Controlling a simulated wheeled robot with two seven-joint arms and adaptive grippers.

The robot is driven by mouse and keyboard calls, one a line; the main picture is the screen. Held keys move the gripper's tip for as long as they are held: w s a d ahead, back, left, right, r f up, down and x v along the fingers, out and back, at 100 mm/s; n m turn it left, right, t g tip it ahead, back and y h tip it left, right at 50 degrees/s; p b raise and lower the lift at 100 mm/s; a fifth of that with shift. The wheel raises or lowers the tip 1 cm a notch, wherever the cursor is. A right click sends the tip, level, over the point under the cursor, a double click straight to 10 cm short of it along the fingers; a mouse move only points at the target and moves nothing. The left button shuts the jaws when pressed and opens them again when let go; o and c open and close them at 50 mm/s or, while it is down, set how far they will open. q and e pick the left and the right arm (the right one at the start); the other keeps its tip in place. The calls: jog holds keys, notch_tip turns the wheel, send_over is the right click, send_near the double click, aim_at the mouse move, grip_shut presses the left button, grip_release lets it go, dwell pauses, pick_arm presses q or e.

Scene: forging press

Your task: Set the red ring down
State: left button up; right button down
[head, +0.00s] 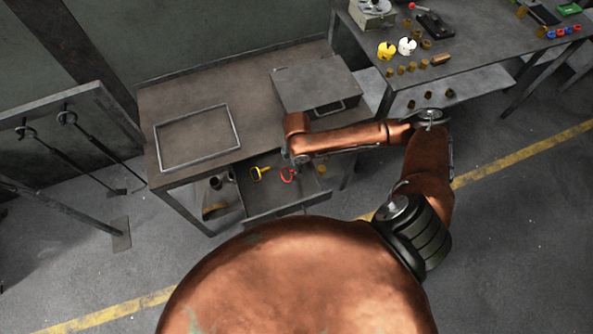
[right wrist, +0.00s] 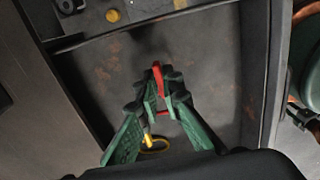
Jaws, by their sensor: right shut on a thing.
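My right gripper (right wrist: 160,98) is shut on the red ring (right wrist: 157,72), which stands edge-on between the green finger pads. In the head view the red ring (head: 288,175) shows just below the end of my right arm, over the open drawer (head: 287,207) of the workbench. A yellow ring-like piece (head: 259,173) lies in the drawer to the left of the red one. It also shows in the right wrist view (right wrist: 154,146), partly hidden by the fingers. I cannot tell whether the red ring touches the drawer floor. My left gripper is not in view.
The workbench top (head: 190,95) carries an empty rectangular frame (head: 238,128) and a grey box (head: 315,82). Drawer walls surround the gripper, with bare floor around it. A small yellow round piece (right wrist: 112,15) shows beyond. Another table (head: 470,50) with small parts stands at the upper right.

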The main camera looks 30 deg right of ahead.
notch_tip(320, 180, down, 3)
jog(key=shift+s+r, duration=0.1)
jog(key=shift+r, duration=0.2)
jog(key=c, duration=2.1)
grip_release()
notch_tip(320, 180, up, 12)
jog(key=p, duration=0.2)
